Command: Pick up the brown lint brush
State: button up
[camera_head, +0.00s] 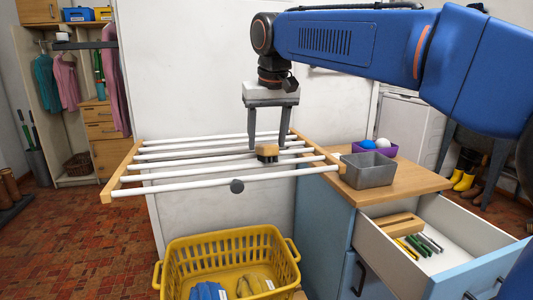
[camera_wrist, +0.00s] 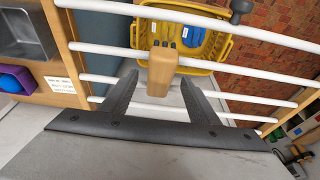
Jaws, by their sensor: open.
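The brown lint brush (camera_head: 267,150) is a small wooden-looking block with a dark underside, resting on the white bars of the drying rack. In the wrist view the brush (camera_wrist: 161,72) lies between and slightly beyond my fingertips. My gripper (camera_head: 266,146) points down over the rack with its two fingers spread. In the wrist view my gripper (camera_wrist: 160,80) is open, with one finger on each side of the brush and gaps between. I cannot tell exactly how far the fingertips reach down beside it.
The drying rack (camera_head: 190,184) has several white bars in a wooden frame. A yellow basket (camera_head: 230,245) with cloths stands below it. An open drawer (camera_head: 385,252) juts out below.

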jog(key=shift+x, duration=1.45)
jog(key=shift+w, duration=0.1)
jog(key=c, duration=1.2)
jog(key=shift+o, duration=0.2)
jog(key=shift+r, duration=0.1)
